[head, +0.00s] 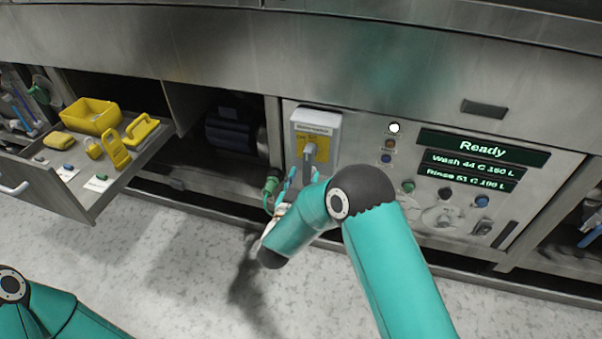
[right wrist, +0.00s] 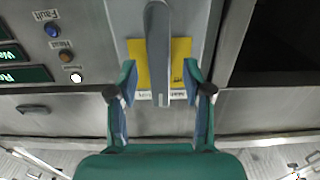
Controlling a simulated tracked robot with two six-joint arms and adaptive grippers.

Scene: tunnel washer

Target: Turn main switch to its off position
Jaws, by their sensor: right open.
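The main switch (head: 316,124) is a light grey box with a yellow plate and a grey lever handle (head: 309,157) on the front of the machine. In the right wrist view the handle (right wrist: 157,45) sticks out long over the yellow plate (right wrist: 180,50). My right gripper (head: 303,177) is at the lower part of the switch. It also shows in the right wrist view (right wrist: 159,85), open, with one finger on each side of the handle and a gap on both sides. Whether the fingertips reach as deep as the handle is hard to tell. My left gripper is not in view.
A display panel (head: 483,147) reads "Ready", with a lit white lamp (head: 394,128) and several buttons beside it. An open drawer (head: 88,205) at the left holds yellow padlocks and a yellow box (head: 91,117). A dark motor (head: 232,133) sits in an open bay. The floor in front is clear.

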